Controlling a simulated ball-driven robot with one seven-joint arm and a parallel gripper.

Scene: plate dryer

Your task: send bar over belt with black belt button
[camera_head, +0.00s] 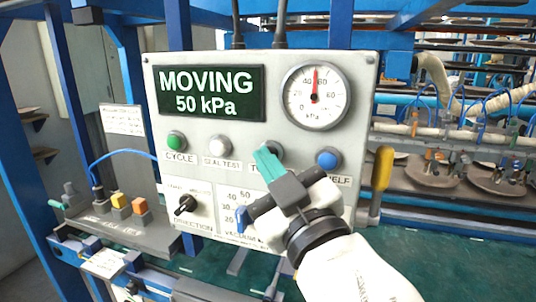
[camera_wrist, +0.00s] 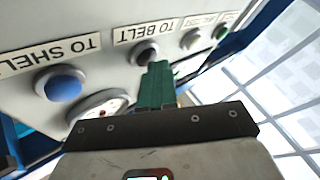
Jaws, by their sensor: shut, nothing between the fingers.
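The grey control panel (camera_head: 272,75) faces me. Its display (camera_head: 211,93) reads MOVING, 50 kPa. The black belt button (camera_head: 276,151) is partly hidden behind my gripper in the head view. In the wrist view, the black button (camera_wrist: 145,54) shows beside the label TO BELT. My gripper (camera_head: 265,152) has green fingers, shut and empty, with the tips at this button. The tips also show at the button in the wrist view (camera_wrist: 158,66); I cannot tell whether they touch it. A pale bar (camera_head: 435,136) with suction cups hangs over dark plates at the right.
The green CYCLE button (camera_head: 176,140), white SEAL TEST button (camera_head: 220,145) and blue shelf button (camera_head: 327,159) flank the black one. The direction knob (camera_head: 186,204) sits below. A yellow handle (camera_head: 382,168) stands right of the panel. Blue posts (camera_head: 130,80) rise at the left.

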